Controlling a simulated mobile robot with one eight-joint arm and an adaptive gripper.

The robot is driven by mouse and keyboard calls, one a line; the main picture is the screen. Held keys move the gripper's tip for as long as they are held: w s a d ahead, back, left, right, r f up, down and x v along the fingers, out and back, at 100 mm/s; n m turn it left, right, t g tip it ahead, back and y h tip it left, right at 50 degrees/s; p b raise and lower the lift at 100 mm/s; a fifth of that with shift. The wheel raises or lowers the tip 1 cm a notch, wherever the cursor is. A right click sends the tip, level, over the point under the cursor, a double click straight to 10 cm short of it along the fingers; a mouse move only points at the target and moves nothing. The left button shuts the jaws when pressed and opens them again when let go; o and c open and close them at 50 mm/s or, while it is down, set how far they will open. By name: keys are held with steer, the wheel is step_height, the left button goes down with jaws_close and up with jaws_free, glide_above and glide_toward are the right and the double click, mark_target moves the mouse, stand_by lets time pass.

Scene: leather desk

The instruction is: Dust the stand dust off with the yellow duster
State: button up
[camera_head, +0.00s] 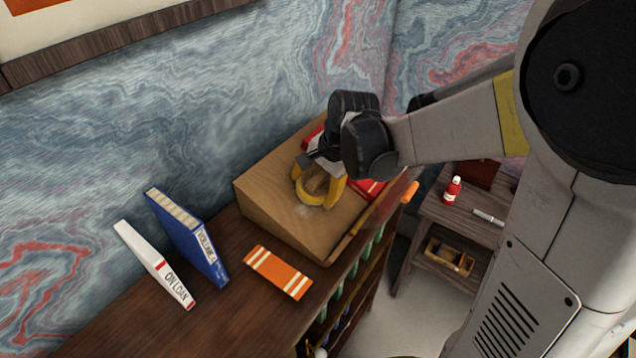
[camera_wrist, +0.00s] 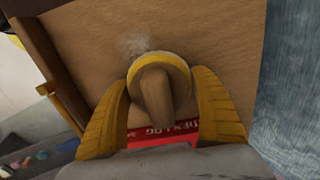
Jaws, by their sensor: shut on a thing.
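My gripper (camera_head: 320,189) is over the slanted wooden stand (camera_head: 270,185) on the desk. Its yellow fingers are shut on the duster (camera_wrist: 157,64), which has a round yellow-rimmed head and a tan handle; the fingers also show in the wrist view (camera_wrist: 163,108). The duster head is at the stand's sloping face, but I cannot tell whether it touches. A pale dust patch (camera_wrist: 137,44) lies on the wood just beyond the duster head. It also shows faintly in the head view (camera_head: 303,211). My gripper partly hides a red book (camera_head: 368,189) on the stand.
A blue book (camera_head: 188,237) and a white book (camera_head: 153,262) stand left of the stand. An orange striped item (camera_head: 278,272) lies in front of it. At right, a lower side table (camera_head: 440,212) holds a red bottle (camera_head: 452,190) and a marker (camera_head: 489,217). The marbled wall is behind.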

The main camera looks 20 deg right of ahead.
mark_target(292, 211)
steer(key=shift+s+a, duration=0.75)
steer(key=shift+a, duration=0.25)
steer(key=shift+s+a, duration=0.7)
steer(key=shift+a, duration=0.35)
steer(key=shift+s+a, duration=0.75)
steer(key=shift+a, duration=0.25)
steer(key=shift+w+d+b, duration=0.25)
steer(key=shift+w+d, duration=0.9)
steer(key=shift+d, duration=0.4)
steer(key=shift+w+d+b, duration=0.2)
steer(key=shift+w+d, duration=0.9)
steer(key=shift+d, duration=0.45)
steer(key=shift+w+d+b, duration=0.25)
steer(key=shift+w+d, duration=0.9)
steer(key=shift+d, duration=0.4)
steer(key=shift+r, duration=0.1)
steer(key=shift+p+v, duration=2.2)
steer(key=shift+v, duration=0.75)
steer(key=shift+r, duration=0.1)
steer(key=p+v, duration=0.2)
steer(key=shift+s+d+r, duration=0.1)
steer(key=shift+s+r, duration=0.05)
steer(key=shift+r, duration=0.2)
